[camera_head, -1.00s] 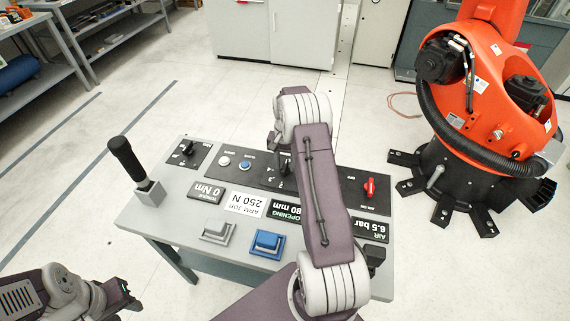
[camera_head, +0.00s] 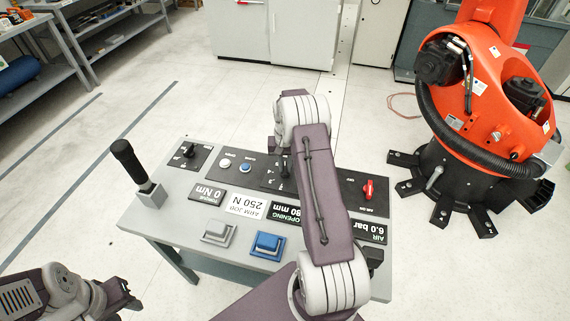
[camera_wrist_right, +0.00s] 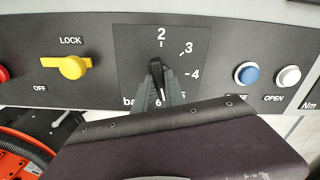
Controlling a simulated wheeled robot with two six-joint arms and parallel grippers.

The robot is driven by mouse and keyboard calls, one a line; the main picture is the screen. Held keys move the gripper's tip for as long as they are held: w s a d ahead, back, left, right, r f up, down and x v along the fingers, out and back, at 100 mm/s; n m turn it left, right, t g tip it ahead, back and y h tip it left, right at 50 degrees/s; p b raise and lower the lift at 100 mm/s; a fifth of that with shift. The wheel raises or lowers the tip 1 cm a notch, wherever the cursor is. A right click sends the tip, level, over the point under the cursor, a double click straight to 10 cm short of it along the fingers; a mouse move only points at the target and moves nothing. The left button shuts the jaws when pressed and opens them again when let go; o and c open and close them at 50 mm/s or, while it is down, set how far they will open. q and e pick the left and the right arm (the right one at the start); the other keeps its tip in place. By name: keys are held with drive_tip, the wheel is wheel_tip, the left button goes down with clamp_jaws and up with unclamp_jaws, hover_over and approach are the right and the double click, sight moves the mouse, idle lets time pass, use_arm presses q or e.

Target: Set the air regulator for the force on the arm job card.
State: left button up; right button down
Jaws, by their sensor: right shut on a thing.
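The air regulator knob (camera_wrist_right: 157,72) is dark, on a dial marked 2 to 6 bar. Its white line points down at the 6 in the right wrist view. My right gripper (camera_wrist_right: 161,92) is shut on the knob; in the head view my forearm mostly hides it. The AIR display (camera_head: 378,228) reads 6.0 bar, upside down. The arm job card (camera_head: 246,205) is white and reads 250 N; its top line is too small to be sure of. My left gripper (camera_head: 125,297) is at the lower left, away from the bench; its fingers are unclear.
The grey bench (camera_head: 160,215) carries a black joystick (camera_head: 130,160), a blue button (camera_head: 268,243), a grey button (camera_head: 217,232) and a red air switch (camera_head: 368,189). The wrist view shows a yellow lock switch (camera_wrist_right: 72,67). An orange robot (camera_head: 490,70) stands at the right.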

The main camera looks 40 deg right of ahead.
sight(285, 167)
drive_tip(key=n+p, duration=0.2)
drive_tip(key=n, duration=0.3)
drive_tip(key=shift+r+n, duration=0.1)
drive_tip(key=shift+n, duration=0.2)
drive_tip(key=n+p, duration=0.1)
drive_tip(key=n, duration=0.3)
drive_tip(key=shift+n, duration=0.4)
drive_tip(key=c, duration=1.4)
unclamp_jaws()
wheel_tip(285, 167, up, 9)
drive_tip(key=shift+f, duration=0.1)
